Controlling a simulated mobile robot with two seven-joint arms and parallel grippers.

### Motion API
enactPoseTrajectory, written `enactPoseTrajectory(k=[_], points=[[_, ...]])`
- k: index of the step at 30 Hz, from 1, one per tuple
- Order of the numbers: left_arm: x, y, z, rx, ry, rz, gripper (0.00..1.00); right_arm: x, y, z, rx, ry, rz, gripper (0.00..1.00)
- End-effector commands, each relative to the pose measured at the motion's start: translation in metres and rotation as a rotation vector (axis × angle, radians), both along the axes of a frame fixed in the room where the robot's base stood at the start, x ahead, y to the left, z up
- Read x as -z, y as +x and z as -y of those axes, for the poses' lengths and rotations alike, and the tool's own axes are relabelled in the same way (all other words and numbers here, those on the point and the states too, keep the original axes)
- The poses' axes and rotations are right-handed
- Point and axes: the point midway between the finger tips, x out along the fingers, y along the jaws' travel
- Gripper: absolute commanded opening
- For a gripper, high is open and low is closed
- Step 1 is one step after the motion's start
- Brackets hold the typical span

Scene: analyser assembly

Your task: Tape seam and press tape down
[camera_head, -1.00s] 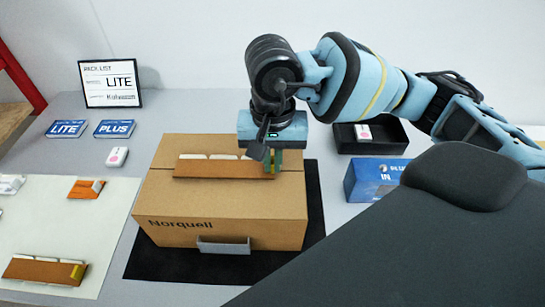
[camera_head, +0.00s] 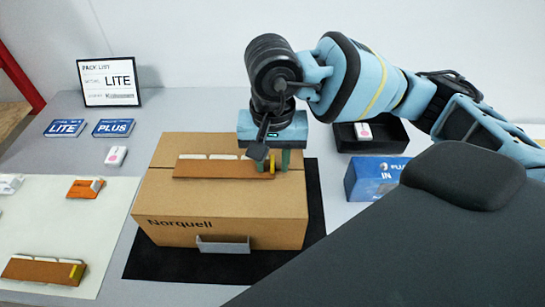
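A closed cardboard box (camera_head: 250,206) marked Norquell stands on a black mat. A brown strip of tape (camera_head: 222,170) with white pieces along its back edge and a yellow end (camera_head: 272,166) lies across the top of the box. My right gripper (camera_head: 275,165) is over the right end of this strip. Its two green fingertips are apart, on either side of the yellow end, so it is open. Whether the whole strip lies flat is hard to tell. My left gripper is not in view.
Blue LITE (camera_head: 65,128) and PLUS (camera_head: 114,128) cards, a framed pack list (camera_head: 110,83), a black tray (camera_head: 345,146) and a blue box (camera_head: 372,178) surround the box.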

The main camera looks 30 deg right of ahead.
Motion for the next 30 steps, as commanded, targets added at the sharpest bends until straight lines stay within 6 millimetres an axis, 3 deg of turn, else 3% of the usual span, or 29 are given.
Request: enactPoseTrajectory(k=[8, 30], points=[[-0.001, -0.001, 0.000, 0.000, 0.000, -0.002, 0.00, -0.003, 0.000, 0.000, 0.000, -0.001, 0.001, 0.31], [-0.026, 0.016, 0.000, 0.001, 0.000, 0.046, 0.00, -0.047, 0.000, 0.000, -0.001, 0.001, 0.003, 0.31]])
